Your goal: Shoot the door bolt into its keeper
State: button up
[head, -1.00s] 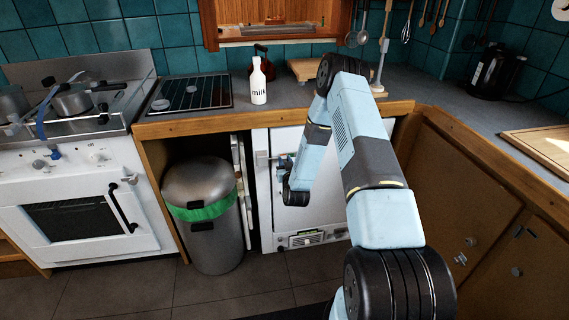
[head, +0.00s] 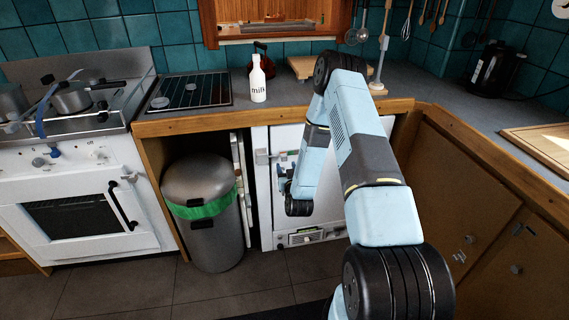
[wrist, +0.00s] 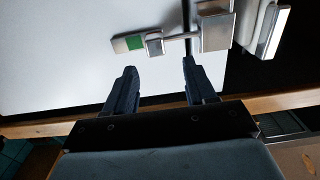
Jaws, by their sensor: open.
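The door bolt (wrist: 180,37) is on the white door (wrist: 60,55), near its edge. In the wrist view it has a plate with a green patch, a small block, a thin rod and a larger metal housing at the right. A separate metal piece (wrist: 273,30), possibly the keeper, sits across a dark gap; I cannot tell for sure. The bolt also shows small in the head view (head: 263,157). My gripper (wrist: 159,66) is open and empty, its fingertips apart from the bolt and on either side of the small block's position in the picture.
A steel bin (head: 212,235) with a green liner stands left of the door. The worktop (head: 210,122) overhangs the door and carries a milk bottle (head: 257,80). A white oven (head: 75,205) is at far left, wooden cupboards (head: 455,185) at right.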

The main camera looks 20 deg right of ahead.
jog(key=s, duration=0.8)
jog(key=shift+a, duration=0.3)
jog(key=shift+w, duration=0.1)
jog(key=w+a+r+n+g+y, duration=0.1)
jog(key=w+r+g, duration=0.1)
jog(key=r, duration=0.8)
jog(key=w+r+n+g+y, duration=0.1)
jog(key=w+r+g, duration=0.2)
jog(key=r, duration=0.8)
jog(key=s+r+g, duration=0.3)
jog(key=s+r, duration=0.7)
jog(key=r, duration=0.3)
jog(key=s+r+g, duration=0.1)
jog(key=s+r, duration=0.2)
jog(key=s, duration=0.6)
jog(key=s+r+g, duration=0.2)
jog(key=s+r, duration=0.2)
jog(key=s, duration=0.6)
jog(key=s+r+m+g, duration=0.1)
jog(key=s+r, duration=0.2)
jog(key=s, duration=0.7)
jog(key=shift+a+r, duration=0.3)
jog(key=shift+r, duration=0.05)
